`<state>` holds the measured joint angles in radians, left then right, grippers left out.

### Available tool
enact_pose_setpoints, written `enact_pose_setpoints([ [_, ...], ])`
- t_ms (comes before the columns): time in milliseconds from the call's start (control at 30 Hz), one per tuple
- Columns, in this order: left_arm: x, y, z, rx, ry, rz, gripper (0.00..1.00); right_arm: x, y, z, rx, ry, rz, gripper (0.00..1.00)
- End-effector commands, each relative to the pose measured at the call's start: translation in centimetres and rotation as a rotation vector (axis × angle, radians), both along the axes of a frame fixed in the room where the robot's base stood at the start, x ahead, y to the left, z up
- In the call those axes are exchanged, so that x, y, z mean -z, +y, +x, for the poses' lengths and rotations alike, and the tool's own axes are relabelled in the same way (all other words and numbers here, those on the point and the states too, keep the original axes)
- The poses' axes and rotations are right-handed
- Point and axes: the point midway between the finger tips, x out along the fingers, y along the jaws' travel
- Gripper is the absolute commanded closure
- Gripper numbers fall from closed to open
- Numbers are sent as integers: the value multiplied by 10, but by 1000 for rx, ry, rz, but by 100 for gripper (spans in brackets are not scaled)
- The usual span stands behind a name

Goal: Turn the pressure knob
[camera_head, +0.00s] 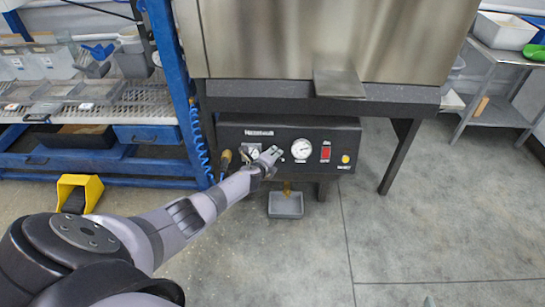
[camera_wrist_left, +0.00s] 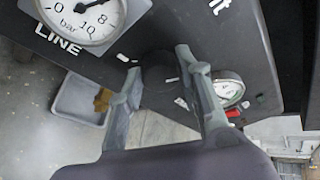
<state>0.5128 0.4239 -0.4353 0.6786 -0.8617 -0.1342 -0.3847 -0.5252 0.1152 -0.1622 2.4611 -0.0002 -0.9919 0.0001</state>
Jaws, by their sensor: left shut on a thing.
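The pressure knob is a dark round knob (camera_wrist_left: 158,68) on the black control panel (camera_head: 230,135). In the left wrist view it sits between my fingers, dark against the dark panel, so its outline is hard to make out. My left gripper (camera_head: 268,158) reaches the panel front and is shut on the knob; its fingers (camera_wrist_left: 160,67) lie on either side of it. In the head view the gripper hides the knob. A white gauge (camera_head: 302,149) is just right of the gripper. The LINE gauge (camera_wrist_left: 85,18) shows large in the wrist view.
A red switch (camera_head: 325,151) and a yellow button (camera_head: 346,159) are farther right on the panel. A grey tray (camera_head: 286,207) lies on the floor below. A blue coiled hose (camera_head: 200,150) hangs left of the panel. A yellow pedal (camera_head: 92,187) stands left. The floor at right is clear.

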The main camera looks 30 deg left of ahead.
Motion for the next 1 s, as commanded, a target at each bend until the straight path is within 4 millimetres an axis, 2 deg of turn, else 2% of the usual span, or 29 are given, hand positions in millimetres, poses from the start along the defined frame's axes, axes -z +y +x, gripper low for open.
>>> enact_pose_setpoints([
  [100, 0, -2, 1, 3, -1, -1, 96, 0, 0, 0, 0, -1, 0, 60],
  [133, 0, -2, 0, 3, -1, -1, 66, 0, 0, 0, 0, -1, 0, 60],
  [400, 0, -1, 0, 2, -1, -2, 48, 0, 0, 0, 1, -1, 0, 60],
  [733, -1, 0, 0, 0, -1, 0, 48, 0, 1, 0, -2, 0, 1, 60],
  [1000, -11, 2, -9, -1, -13, 10, 48, 0, 0, 0, -1, -1, 1, 60],
])
